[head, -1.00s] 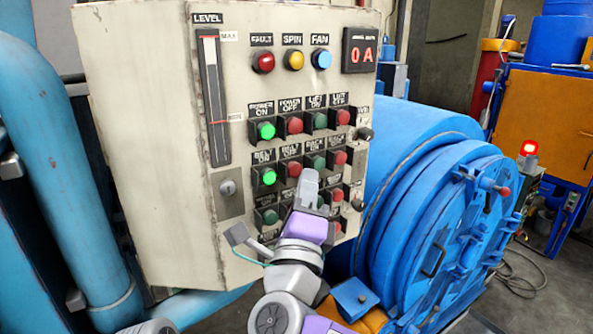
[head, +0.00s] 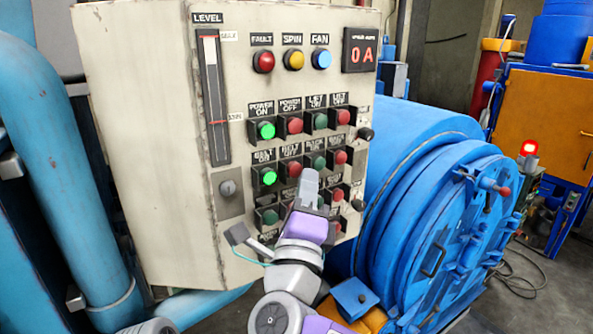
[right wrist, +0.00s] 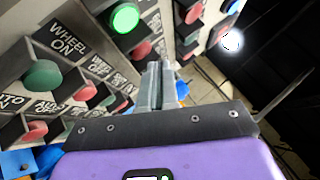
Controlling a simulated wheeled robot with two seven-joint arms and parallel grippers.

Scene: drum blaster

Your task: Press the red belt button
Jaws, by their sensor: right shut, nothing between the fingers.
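The red belt button (head: 294,169), under the label BELT OFF, sits in the second button row of the control panel (head: 150,110). The lit green BELT ON button (head: 269,177) is left of it. My right gripper (head: 309,176) is shut and empty, in front of the panel. In the head view its tip appears just right of and slightly below the red belt button. I cannot tell that it touches anything. In the right wrist view the shut fingers (right wrist: 160,80) point towards the panel, with a red button (right wrist: 142,48) just beyond them. My left gripper is not in view.
Other red and green buttons surround the tip, including the lit POWER ON button (head: 266,130). A black side knob (head: 365,134) sticks out at the panel's right edge. A large blue drum (head: 440,220) stands close on the right, and a blue pipe (head: 60,150) on the left.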

